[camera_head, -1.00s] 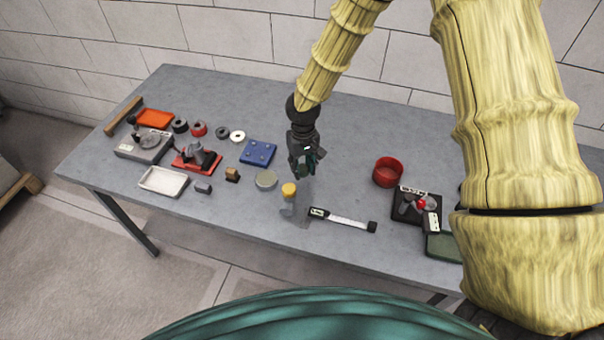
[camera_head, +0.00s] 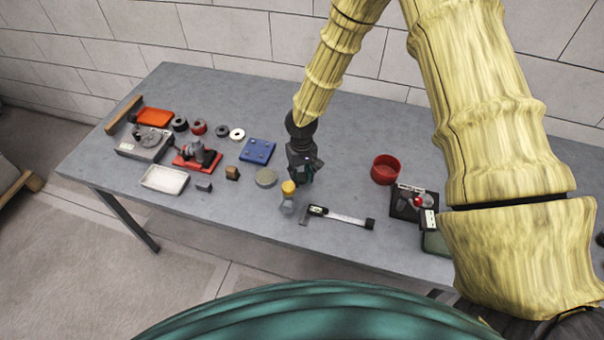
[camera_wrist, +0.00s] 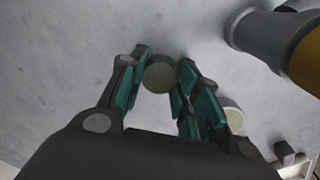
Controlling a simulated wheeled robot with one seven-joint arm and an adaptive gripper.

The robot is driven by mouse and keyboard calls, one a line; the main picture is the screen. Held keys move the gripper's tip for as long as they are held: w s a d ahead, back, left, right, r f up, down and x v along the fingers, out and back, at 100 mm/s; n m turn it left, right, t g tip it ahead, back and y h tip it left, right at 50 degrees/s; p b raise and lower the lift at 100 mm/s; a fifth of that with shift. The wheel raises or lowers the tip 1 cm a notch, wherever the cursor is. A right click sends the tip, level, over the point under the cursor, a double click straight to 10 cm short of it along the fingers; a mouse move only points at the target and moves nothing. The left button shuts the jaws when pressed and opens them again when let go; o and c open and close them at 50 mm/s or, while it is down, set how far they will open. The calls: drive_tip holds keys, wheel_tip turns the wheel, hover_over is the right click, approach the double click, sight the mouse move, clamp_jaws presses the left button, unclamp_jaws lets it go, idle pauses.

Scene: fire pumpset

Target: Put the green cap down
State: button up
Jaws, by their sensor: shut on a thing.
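My gripper (camera_head: 303,178) is low over the middle of the grey table, just right of and behind a small bottle with a yellow top (camera_head: 288,188). In the wrist view, its teal-padded fingers (camera_wrist: 157,88) are shut on a small round green cap (camera_wrist: 159,74), with the cap's flat face showing between the fingertips. The cap is close above the tabletop; I cannot tell whether it touches. In the head view the gripper mostly hides the cap.
The bottle also shows close by in the wrist view (camera_wrist: 265,38). A grey-green disc (camera_head: 266,178) lies left of the bottle, a hammer-like tool (camera_head: 340,217) in front, and a red round container (camera_head: 385,169) to the right. Bare table lies behind my gripper.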

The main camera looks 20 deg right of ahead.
sight(302, 177)
drive_tip(key=o, duration=1.1)
drive_tip(key=shift+f, duration=0.1)
wheel_tip(302, 177, up, 12)
drive_tip(key=b, duration=0.2)
drive_tip(key=shift+b, duration=0.4)
drive_tip(key=shift+r, duration=0.2)
